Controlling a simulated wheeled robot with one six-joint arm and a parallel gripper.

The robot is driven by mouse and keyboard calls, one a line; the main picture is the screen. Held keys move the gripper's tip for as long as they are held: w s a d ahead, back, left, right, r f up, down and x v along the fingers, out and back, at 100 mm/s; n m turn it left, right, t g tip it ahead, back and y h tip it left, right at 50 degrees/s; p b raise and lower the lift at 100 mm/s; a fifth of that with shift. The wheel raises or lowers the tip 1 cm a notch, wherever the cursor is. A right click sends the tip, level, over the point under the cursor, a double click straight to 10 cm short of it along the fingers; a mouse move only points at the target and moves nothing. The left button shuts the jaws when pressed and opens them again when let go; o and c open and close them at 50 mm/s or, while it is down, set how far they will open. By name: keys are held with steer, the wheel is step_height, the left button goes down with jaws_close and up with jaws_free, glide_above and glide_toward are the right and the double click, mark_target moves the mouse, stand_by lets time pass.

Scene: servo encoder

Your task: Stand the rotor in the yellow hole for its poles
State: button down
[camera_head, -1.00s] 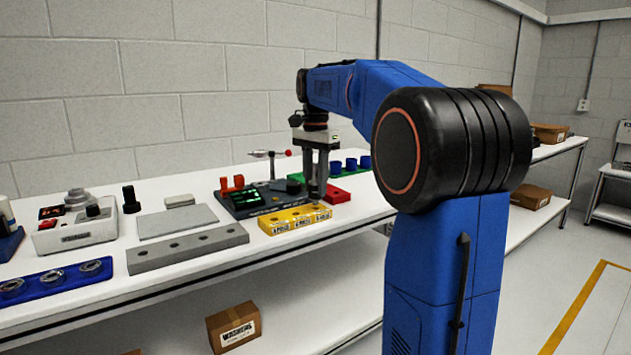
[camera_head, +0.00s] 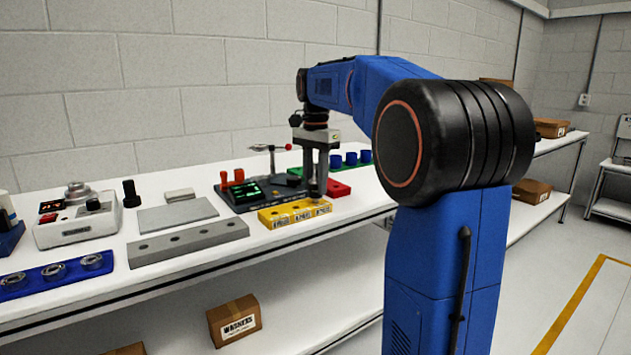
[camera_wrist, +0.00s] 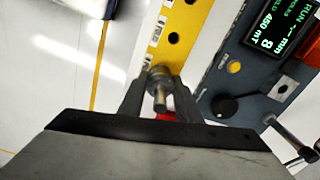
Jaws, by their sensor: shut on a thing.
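The yellow block (camera_head: 285,216) with several labelled holes lies at the bench's front edge. Its labels end in "POLES" but their numbers are too small to read surely. My gripper (camera_head: 318,190) points down at the block's right end. In the wrist view my gripper (camera_wrist: 160,88) is shut on the rotor (camera_wrist: 161,74), a small grey metal cylinder with a thin shaft toward the camera. The rotor is over the end of the yellow block, which also shows in the wrist view (camera_wrist: 160,48). The hole under it is hidden, and I cannot tell whether the rotor is in it.
A dark instrument with a green-lit display (camera_wrist: 268,32) and a knob (camera_wrist: 224,106) stands close beside the yellow block. A red block (camera_head: 338,188) is just behind the gripper. A grey block with holes (camera_head: 188,242) and a blue tray with rings (camera_head: 56,275) lie left.

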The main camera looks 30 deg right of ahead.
mark_target(316, 163)
steer(key=shift+f, duration=0.2)
steer(key=shift+f, duration=0.3)
steer(key=c, duration=0.9)
jaws_free()
steer(key=shift+f, duration=0.1)
steer(key=shift+r, duration=3.25)
steer(key=shift+s, duration=0.1)
